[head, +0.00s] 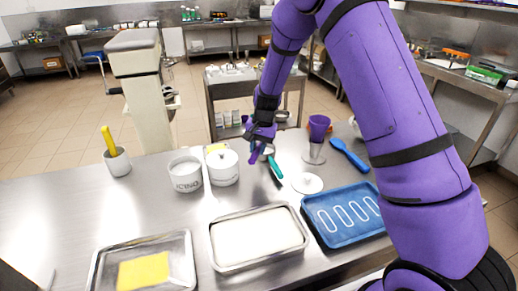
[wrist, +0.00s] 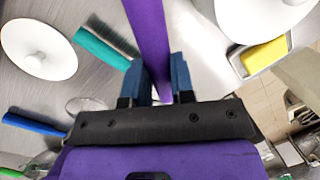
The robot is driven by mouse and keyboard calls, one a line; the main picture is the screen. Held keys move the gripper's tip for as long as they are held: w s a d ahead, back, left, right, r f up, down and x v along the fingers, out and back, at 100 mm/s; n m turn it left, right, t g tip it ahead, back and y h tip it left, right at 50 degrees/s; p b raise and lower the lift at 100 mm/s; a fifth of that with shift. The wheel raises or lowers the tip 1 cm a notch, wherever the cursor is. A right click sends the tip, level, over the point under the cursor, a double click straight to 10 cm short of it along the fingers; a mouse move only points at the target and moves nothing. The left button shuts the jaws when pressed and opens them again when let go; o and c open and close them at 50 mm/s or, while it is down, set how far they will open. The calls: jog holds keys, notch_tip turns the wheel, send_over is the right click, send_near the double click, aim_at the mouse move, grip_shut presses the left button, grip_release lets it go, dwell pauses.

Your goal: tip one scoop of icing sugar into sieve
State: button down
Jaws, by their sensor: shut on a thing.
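My gripper (head: 262,132) is shut on a purple handle (wrist: 150,40), which it holds above the table. The handle also shows below the fingers in the head view (head: 254,157). I cannot see a scoop bowl or any sugar on it. A white pot with dark lettering, seemingly "ICING" (head: 186,183), stands left of the gripper, open, with white inside. A second white pot (head: 223,176) stands beside it, close to the gripper, with a knobbed white top. I cannot make out a sieve for certain; a small round thing (head: 268,149) is partly hidden behind the gripper.
Trays (head: 216,258) fill the front. A grey cup (head: 118,164) stands left. The left table is mostly clear.

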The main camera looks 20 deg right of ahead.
jog(key=shift+w+a+g+h, duration=0.1)
jog(key=shift+a+g+h, duration=0.15)
jog(key=shift+h, duration=0.35)
jog(key=shift+d+r, duration=0.1)
jog(key=shift+r, duration=1.2)
